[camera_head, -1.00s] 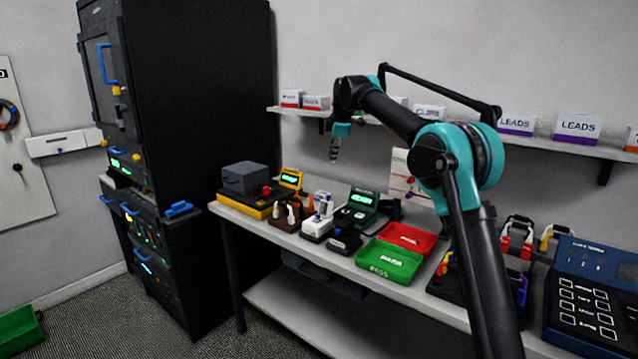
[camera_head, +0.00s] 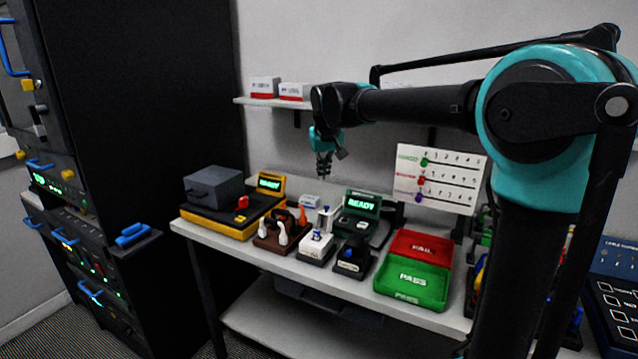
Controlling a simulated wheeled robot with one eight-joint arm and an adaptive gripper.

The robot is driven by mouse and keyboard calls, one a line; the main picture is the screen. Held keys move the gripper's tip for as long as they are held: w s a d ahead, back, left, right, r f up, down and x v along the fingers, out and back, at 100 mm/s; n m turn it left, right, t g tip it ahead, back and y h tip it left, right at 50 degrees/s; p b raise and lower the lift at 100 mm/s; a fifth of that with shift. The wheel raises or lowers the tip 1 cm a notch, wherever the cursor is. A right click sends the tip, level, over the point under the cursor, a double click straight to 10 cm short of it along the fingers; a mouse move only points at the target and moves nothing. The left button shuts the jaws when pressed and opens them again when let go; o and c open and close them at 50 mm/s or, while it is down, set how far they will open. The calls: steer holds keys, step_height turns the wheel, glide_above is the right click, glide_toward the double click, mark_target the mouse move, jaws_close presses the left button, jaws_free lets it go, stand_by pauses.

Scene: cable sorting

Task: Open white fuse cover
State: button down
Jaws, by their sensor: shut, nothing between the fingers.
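My gripper (camera_head: 323,174) hangs fingers down above the back of the workbench, shut and empty. Below it on the bench is a small white device (camera_head: 316,247) with an upright white part and a blue piece on it. My gripper is apart from this device. I cannot tell from this distance whether any part of it is a fuse cover, or whether such a cover is open or shut. The edge of a white panel (camera_head: 6,144) shows at the far left behind the tall black cabinet.
The workbench (camera_head: 258,264) holds a yellow-and-black station (camera_head: 212,216), a brown stand (camera_head: 274,243), a green READY unit (camera_head: 364,212), a black device (camera_head: 352,258), a red FAIL tray (camera_head: 420,246) and a green PASS tray (camera_head: 413,281). The black cabinet (camera_head: 135,100) stands left; a shelf (camera_head: 270,103) hangs behind.

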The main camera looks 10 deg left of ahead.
mark_target(322, 212)
steer(key=shift+s+d+f, duration=0.1)
steer(key=shift+d+f, duration=0.1)
steer(key=shift+f, duration=2)
steer(key=shift+d+f, duration=0.15)
steer(key=shift+f, duration=2)
steer(key=shift+s+a+r+t, duration=0.25)
steer(key=shift+s+a+t, duration=0.05)
steer(key=shift+s+t, duration=0.4)
steer(key=shift+s+a+r, duration=0.1)
steer(key=shift+s+r, duration=0.1)
steer(key=shift+s, duration=0.25)
steer(key=shift+w+f, duration=0.1)
